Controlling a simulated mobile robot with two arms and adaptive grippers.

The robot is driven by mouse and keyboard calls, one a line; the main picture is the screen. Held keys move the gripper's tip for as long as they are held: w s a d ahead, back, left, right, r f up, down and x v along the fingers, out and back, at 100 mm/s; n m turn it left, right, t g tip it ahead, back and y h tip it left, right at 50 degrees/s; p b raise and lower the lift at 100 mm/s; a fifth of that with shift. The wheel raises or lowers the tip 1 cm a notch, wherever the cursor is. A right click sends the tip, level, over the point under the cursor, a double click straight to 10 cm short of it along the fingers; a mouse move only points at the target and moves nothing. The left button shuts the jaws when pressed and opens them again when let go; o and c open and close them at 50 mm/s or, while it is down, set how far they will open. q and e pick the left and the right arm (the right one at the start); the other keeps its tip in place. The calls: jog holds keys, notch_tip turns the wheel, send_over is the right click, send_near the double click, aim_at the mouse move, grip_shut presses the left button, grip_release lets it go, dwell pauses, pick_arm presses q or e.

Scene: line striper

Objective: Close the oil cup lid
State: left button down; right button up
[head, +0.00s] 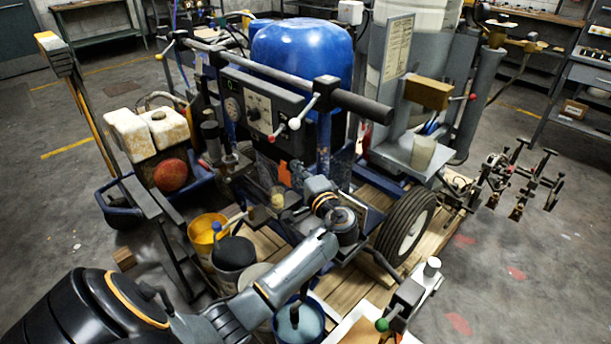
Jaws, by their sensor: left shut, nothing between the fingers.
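The line striper (262,98) fills the middle of the head view, with a dark control panel and a blue tank. A small yellowish cup (278,197) sits low on the machine, below the panel; it may be the oil cup. I cannot make out its lid or whether it is open. My left arm reaches in from the bottom left and bends at the wrist. My left gripper (296,172) points up and left towards the machine, just right of the cup, shut and empty. Its fingertips are small and hard to separate from the parts behind. My right gripper is out of view.
A handlebar (358,100) with levers crosses above the work area. A yellow bucket (208,232) and a dark-topped bucket (234,253) stand on the pallet. A black wheel (406,226) is to the right. Open floor (540,250) lies further right.

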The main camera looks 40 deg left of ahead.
pick_arm(q)
jog(key=shift+x, duration=0.75)
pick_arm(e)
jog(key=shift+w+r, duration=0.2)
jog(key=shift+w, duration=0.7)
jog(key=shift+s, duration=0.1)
pick_arm(q)
jog(key=shift+s+f+n+b, duration=0.1)
jog(key=shift+s+n+b, duration=0.15)
jog(key=shift+b, duration=0.3)
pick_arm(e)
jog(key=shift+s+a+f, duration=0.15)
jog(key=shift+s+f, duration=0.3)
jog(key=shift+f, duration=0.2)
